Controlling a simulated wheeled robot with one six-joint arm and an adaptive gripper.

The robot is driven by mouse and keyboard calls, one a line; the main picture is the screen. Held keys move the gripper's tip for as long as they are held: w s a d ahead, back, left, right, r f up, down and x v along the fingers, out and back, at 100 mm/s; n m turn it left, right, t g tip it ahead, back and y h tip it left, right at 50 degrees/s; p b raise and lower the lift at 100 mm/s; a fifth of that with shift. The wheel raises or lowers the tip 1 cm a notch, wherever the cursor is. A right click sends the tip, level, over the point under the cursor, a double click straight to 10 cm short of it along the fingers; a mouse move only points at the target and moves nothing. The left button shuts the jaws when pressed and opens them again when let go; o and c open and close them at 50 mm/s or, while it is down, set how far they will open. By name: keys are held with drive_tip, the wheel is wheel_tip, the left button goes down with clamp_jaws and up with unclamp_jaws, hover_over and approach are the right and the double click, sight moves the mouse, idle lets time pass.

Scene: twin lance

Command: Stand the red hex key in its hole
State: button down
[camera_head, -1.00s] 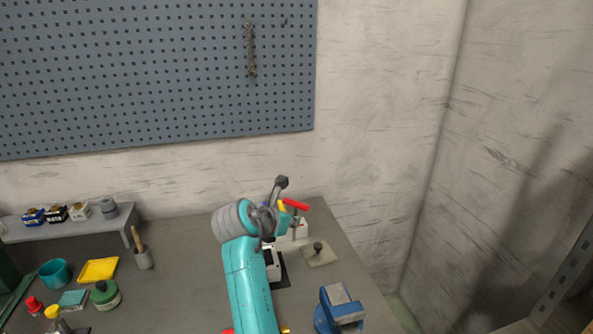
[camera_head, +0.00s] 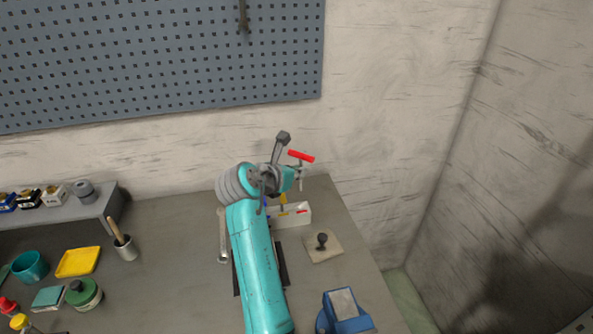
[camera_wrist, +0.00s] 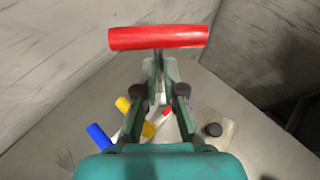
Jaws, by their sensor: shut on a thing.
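The red hex key has a red T-shaped handle (camera_wrist: 158,37), which also shows in the head view (camera_head: 301,156). My gripper (camera_wrist: 160,78) is shut on the key's shank just below the handle. In the head view my gripper (camera_head: 297,173) holds the key upright or nearly so, above the white block (camera_head: 291,217). The block has a red mark (camera_head: 303,211) on it. A yellow handle (camera_wrist: 123,104) and a blue handle (camera_wrist: 99,136) show below my gripper in the wrist view. The key's lower end and the holes are not clear.
A beige plate with a black knob (camera_head: 322,241) lies right of the block. A blue vise (camera_head: 343,312) stands at the front right. A wrench (camera_head: 223,236) lies left of my arm. The wall is close behind the bench.

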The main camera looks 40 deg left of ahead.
hover_over(297, 212)
drive_tip(key=shift+f, duration=2.85)
drive_tip(key=shift+f, duration=0.9)
drive_tip(key=shift+r, duration=0.5)
drive_tip(key=shift+s+f, duration=0.1)
drive_tip(key=shift+f, duration=0.9)
idle(1.1)
drive_tip(key=shift+f, duration=0.3)
drive_tip(key=shift+f, duration=1.05)
drive_tip(key=c, duration=1.2)
unclamp_jaws()
